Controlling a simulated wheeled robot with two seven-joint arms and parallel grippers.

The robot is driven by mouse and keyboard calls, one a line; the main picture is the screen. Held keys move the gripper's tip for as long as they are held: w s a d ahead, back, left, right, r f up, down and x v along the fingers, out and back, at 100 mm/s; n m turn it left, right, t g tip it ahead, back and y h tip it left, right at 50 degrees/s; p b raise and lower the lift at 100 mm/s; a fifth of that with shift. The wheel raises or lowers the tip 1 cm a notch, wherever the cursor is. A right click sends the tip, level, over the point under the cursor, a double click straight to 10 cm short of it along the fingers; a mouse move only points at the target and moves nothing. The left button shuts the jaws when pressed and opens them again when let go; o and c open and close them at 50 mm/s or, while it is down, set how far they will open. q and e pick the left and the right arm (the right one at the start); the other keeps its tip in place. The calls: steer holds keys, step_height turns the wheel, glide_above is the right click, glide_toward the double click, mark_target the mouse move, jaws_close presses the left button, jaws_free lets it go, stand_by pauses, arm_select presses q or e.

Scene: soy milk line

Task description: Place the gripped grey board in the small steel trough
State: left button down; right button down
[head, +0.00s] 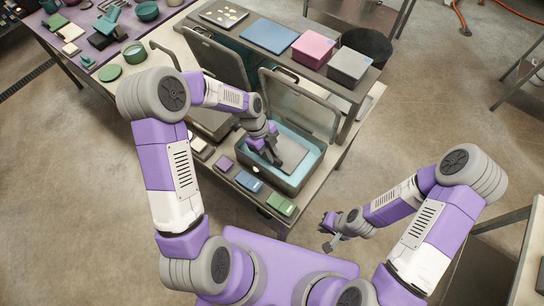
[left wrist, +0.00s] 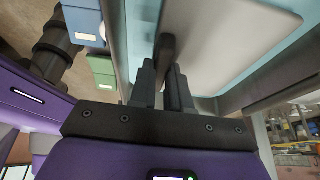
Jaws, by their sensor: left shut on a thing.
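The grey board (head: 291,153) is a flat panel with a dark knob on top. My left gripper (head: 274,158) is shut on this knob, which shows between its fingers in the left wrist view (left wrist: 168,55). The board sits over or within the right-hand small steel trough (head: 297,192), which has a pale blue inside. In the left wrist view the board's pale face (left wrist: 225,35) lies close to the trough's wall. I cannot tell whether it touches the bottom. My right gripper (head: 330,232) is away from the table at the lower right; its finger gap is unclear.
The trough's lid (head: 300,105) stands open behind it. Another lidded trough (head: 212,122) is to the left. Purple, blue and green blocks (head: 281,204) line the table's front edge. A raised shelf (head: 310,68) behind holds a blue slab, pink box and grey box.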

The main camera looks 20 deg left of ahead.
arm_select(q)
steer(key=shift+w+f, duration=0.1)
steer(key=shift+f, duration=1.85)
steer(key=shift+f, duration=0.1)
steer(key=c, duration=1.1)
jaws_free()
steer(key=v, duration=1.2)
